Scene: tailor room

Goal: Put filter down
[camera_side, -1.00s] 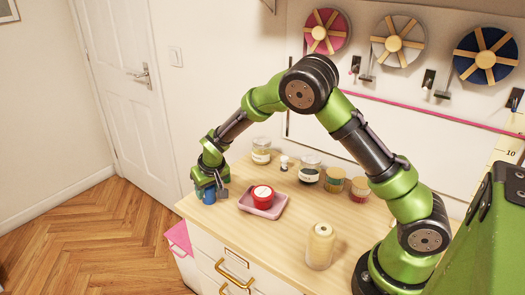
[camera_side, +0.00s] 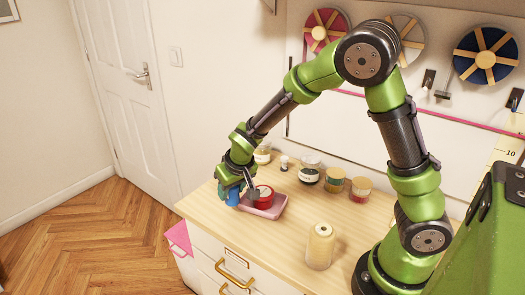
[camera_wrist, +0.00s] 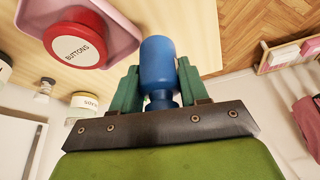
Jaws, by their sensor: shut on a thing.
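The filter seems to be the blue rounded bottle-like piece (camera_side: 232,198), which also shows in the wrist view (camera_wrist: 158,63). My gripper (camera_side: 238,186) is shut on it, with one green finger on each side of its narrower part in the wrist view (camera_wrist: 158,84). It is near the tabletop's left end, just left of the pink tray (camera_side: 266,214). Whether its bottom touches the tabletop or hangs a little above it, I cannot tell. A red tin (camera_side: 265,192) marked "BUTTONS" sits on the tray, close beside my gripper.
Several jars, such as a dark-labelled one (camera_side: 309,172), stand along the back of the wooden tabletop (camera_side: 285,235). A cream thread cone (camera_side: 320,246) stands at the front right. Bare wood lies between tray and cone. A pink cloth (camera_side: 180,236) hangs at the left corner.

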